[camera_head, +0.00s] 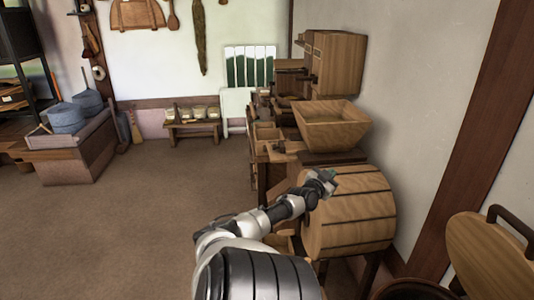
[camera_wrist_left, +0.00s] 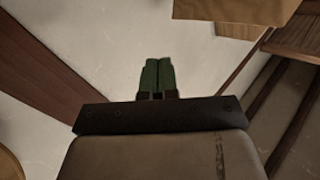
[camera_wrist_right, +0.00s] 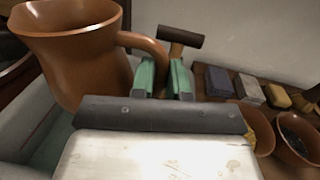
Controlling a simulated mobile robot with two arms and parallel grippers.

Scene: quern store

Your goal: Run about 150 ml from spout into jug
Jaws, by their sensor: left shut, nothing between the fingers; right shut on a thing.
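The brown jug (camera_wrist_right: 75,45) shows in the right wrist view at the upper left, its wide mouth facing up and tilted in the picture. My right gripper (camera_wrist_right: 165,75) is shut on its handle (camera_wrist_right: 146,45). The jug's inside bottom is hidden. My left gripper (camera_head: 325,182) shows in the head view in front of the upper face of a wooden barrel (camera_head: 352,215). In the left wrist view its green fingers (camera_wrist_left: 157,75) are together and empty. I cannot make out a spout in any view. My right gripper and the jug are outside the head view.
A wooden hopper (camera_head: 332,122) stands behind the barrel, with a wooden cabinet (camera_head: 335,62) beyond. A round wooden lid (camera_head: 490,258) leans at the lower right. In the right wrist view, a dark T-shaped handle (camera_wrist_right: 181,36) and bowls (camera_wrist_right: 255,128) show near the jug.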

